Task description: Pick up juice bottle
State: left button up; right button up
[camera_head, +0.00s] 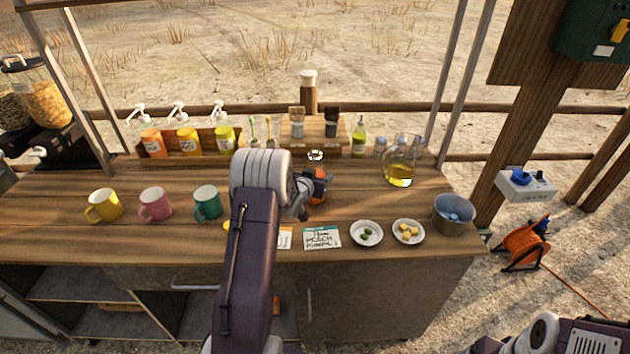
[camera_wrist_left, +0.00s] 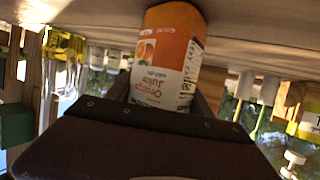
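The juice bottle (camera_head: 319,184) is orange and stands on the wooden counter near the middle, partly hidden by my left arm. In the left wrist view the bottle (camera_wrist_left: 168,62) shows upside down, with an orange and white label reading "Orange Juice". My left gripper (camera_head: 306,198) is at the bottle in the head view. In the left wrist view its dark fingers (camera_wrist_left: 163,100) lie at both sides of the bottle. Whether they press on it cannot be told. My right gripper is out of view; only part of my right arm shows at the bottom right.
Yellow, pink and green mugs (camera_head: 154,204) stand left on the counter (camera_head: 405,205). Two small bowls (camera_head: 366,233) and a grey bucket (camera_head: 453,214) are at the right. A glass jug (camera_head: 400,174) and a green bottle (camera_head: 359,138) stand behind. Pump bottles (camera_head: 188,140) line the back left.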

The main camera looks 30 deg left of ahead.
pick_arm(q)
grip_shut()
jog(key=shift+r, duration=0.2)
jog(key=shift+w+r, duration=0.1)
jog(key=shift+r, duration=0.1)
notch_tip(320, 180, up, 14)
jog(key=p, duration=0.3)
jog(key=shift+r, duration=0.2)
jog(key=shift+r+p, duration=0.75)
jog(key=shift+r, duration=0.65)
